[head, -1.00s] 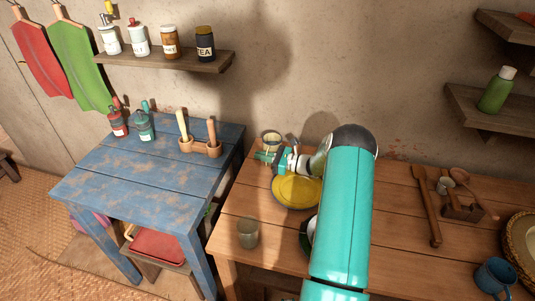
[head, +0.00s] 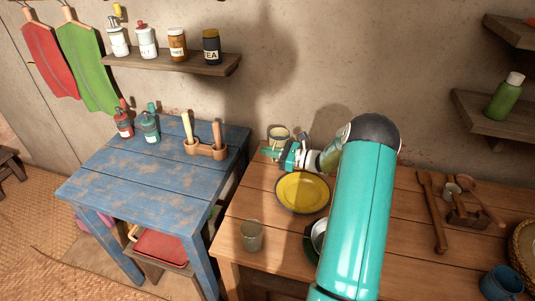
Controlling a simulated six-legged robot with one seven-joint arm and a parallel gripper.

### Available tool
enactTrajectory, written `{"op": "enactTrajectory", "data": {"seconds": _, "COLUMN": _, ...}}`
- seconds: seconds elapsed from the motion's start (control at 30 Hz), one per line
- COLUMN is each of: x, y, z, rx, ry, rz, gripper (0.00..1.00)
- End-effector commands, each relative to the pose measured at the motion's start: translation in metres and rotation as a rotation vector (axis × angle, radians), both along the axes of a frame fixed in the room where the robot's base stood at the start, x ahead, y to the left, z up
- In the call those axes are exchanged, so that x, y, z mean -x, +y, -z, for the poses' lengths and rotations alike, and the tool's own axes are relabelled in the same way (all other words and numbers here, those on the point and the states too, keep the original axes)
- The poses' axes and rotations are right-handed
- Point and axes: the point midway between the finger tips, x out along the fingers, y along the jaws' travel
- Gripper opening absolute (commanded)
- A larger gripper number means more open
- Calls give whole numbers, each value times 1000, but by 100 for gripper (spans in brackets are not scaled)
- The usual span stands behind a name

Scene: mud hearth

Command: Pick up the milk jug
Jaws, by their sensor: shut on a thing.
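The milk jug (head: 279,132), a small pale vessel with a dark rim, is at the far left part of the brown table, behind the yellow plate (head: 302,192). My gripper (head: 270,153) reaches it from the right and is shut on it. The fingers cover part of the jug's lower side. The jug looks roughly upright. I cannot tell clearly whether its base touches the table.
A glass (head: 251,236) stands near the front left of the brown table, and a metal bowl (head: 319,236) is partly behind my arm. A blue mug (head: 501,281) is at the right.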

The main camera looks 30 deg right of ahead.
Motion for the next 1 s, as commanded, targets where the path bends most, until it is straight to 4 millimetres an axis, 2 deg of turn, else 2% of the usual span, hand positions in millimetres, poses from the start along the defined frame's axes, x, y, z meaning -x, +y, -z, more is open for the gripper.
{"op": "enactTrajectory", "data": {"seconds": 0.3, "x": 24, "y": 9, "z": -31, "rx": 2, "ry": -2, "rz": 1, "gripper": 0}}
{"op": "enactTrajectory", "data": {"seconds": 1.0, "x": 88, "y": 36, "z": -61, "rx": 2, "ry": -1, "rz": 0, "gripper": 0}}
